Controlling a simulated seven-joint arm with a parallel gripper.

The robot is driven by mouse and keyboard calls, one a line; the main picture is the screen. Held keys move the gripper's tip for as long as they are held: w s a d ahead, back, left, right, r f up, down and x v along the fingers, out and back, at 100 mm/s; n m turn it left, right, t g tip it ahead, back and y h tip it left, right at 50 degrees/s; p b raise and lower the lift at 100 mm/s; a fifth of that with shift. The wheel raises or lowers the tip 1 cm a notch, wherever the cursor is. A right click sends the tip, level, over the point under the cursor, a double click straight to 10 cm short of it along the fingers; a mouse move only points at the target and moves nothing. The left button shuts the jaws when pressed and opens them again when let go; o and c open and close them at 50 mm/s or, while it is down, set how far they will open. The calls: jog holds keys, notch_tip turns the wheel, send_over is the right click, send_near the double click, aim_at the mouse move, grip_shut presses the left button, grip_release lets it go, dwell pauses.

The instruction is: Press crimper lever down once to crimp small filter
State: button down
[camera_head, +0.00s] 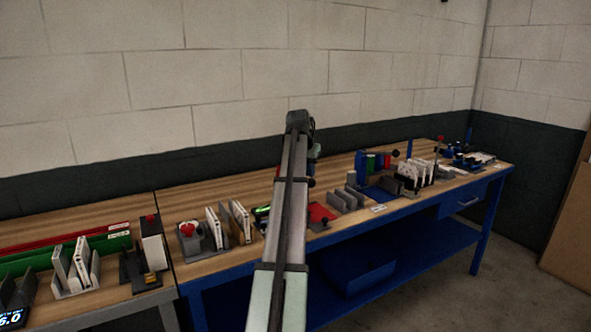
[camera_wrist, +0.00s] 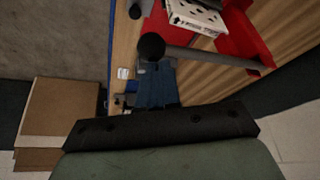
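In the wrist view, the crimper lever is a grey bar (camera_wrist: 215,58) ending in a black ball knob (camera_wrist: 151,46). It crosses in front of a red base (camera_wrist: 245,45). A white filter with dark holes (camera_wrist: 198,15) lies at the red base, at the top of the view. My gripper (camera_wrist: 153,66) shows as a narrow bluish-grey pair of fingers, together, with their tips just below the knob in the picture. I cannot tell whether they touch it. In the head view, my arm hides my gripper and most of the crimper.
In the head view, a red tray (camera_head: 320,213) shows right of my arm, with grey holders (camera_head: 347,199) beside it. White filters in racks (camera_head: 414,174) stand farther right. A red-knobbed device (camera_head: 187,230) and white panels (camera_head: 213,226) stand to the left.

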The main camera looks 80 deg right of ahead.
jog(key=shift+f, duration=0.45)
notch_tip(320, 180, up, 10)
dwell(1.3)
dwell(0.5)
